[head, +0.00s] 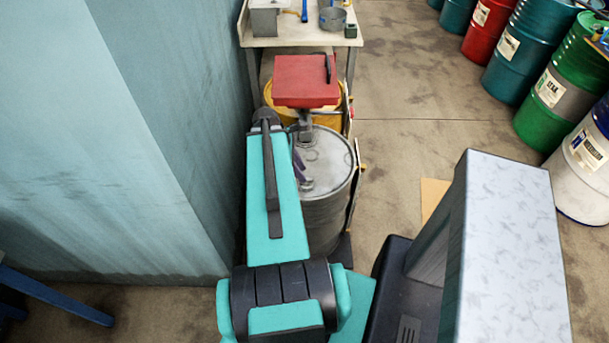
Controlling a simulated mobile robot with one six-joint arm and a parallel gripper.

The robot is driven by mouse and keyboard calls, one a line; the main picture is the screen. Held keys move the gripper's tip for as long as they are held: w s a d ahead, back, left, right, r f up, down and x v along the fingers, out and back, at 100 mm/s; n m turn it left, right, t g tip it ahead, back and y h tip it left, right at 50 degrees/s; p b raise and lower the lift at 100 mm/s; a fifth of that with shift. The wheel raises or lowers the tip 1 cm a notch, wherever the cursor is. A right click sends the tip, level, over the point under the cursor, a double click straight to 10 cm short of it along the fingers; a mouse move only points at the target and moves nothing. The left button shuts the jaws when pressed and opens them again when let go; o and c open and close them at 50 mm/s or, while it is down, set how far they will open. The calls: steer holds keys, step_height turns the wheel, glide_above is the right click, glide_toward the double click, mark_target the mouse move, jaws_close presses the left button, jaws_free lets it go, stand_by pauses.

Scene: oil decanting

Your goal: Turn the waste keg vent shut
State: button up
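A grey metal drum (334,160), which looks like the waste keg, stands upright beside the wall. Small grey and dark fittings (305,182) show at the left of its lid, next to my arm. I cannot make out which of them is the vent or how it is turned. My teal and black arm reaches forward over the left side of the drum and covers part of it. The arm's end is around the lid's left edge, mostly hidden behind its own links. I cannot tell whether my gripper touches a fitting.
A yellow drum (342,114) with a red box (305,80) over it stands just behind. A workbench (300,38) with tools is farther back. The blue-grey wall (160,130) is close on the left.

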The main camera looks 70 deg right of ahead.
steer(key=shift+p+x, duration=0.45)
steer(key=shift+x, duration=1.45)
jaws_close()
